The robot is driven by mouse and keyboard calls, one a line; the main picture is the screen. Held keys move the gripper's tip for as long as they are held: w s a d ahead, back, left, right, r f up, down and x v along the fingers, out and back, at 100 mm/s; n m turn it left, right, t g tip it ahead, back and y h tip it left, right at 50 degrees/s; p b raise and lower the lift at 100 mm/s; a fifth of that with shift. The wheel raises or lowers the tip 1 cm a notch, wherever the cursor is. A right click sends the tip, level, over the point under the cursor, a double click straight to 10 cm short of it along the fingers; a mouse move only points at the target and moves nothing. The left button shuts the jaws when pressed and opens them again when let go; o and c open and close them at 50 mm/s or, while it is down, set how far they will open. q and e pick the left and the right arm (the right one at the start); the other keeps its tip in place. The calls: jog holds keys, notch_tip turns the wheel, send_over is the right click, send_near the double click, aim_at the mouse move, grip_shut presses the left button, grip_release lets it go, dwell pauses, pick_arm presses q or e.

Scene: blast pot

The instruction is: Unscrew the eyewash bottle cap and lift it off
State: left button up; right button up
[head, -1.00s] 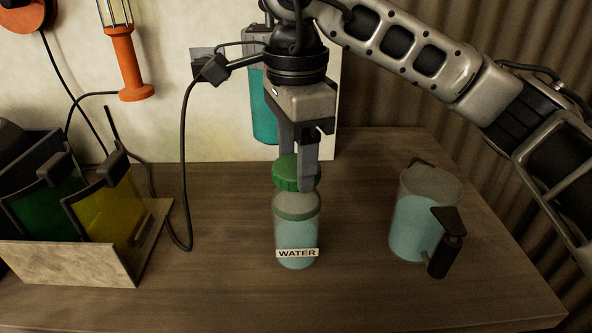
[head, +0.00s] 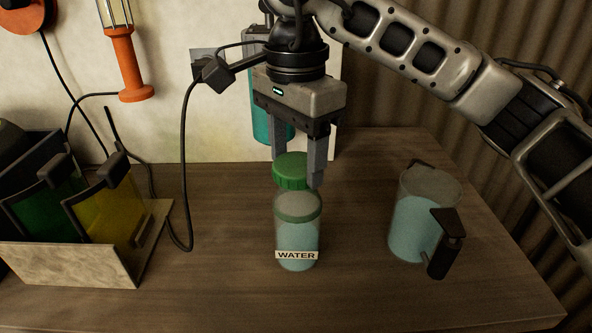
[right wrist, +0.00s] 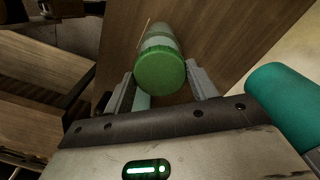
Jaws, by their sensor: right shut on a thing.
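The eyewash bottle (head: 298,235) stands upright on the wooden bench, a clear bottle of pale blue liquid with a WATER label and a green band near its top. Its green ribbed cap (head: 291,171) is at the top of the bottle. My right gripper (head: 297,172) points down from above and is shut on the cap, one finger on each side. In the right wrist view the cap (right wrist: 160,73) lies between the fingers, with the bottle (right wrist: 158,38) beyond it. My left gripper is not in view.
A clear jug (head: 420,215) with a black handle stands to the right. A holder (head: 75,262) with green and yellow panels stands at the left. A teal container (head: 262,118) is behind the gripper. A black cable (head: 186,170) hangs left of the bottle.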

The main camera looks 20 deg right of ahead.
aim_at(296, 164)
jog(key=shift+r, duration=0.4)
jog(key=shift+r, duration=0.1)
jog(key=shift+r+p, duration=1.85)
jog(key=shift+r, duration=0.1)
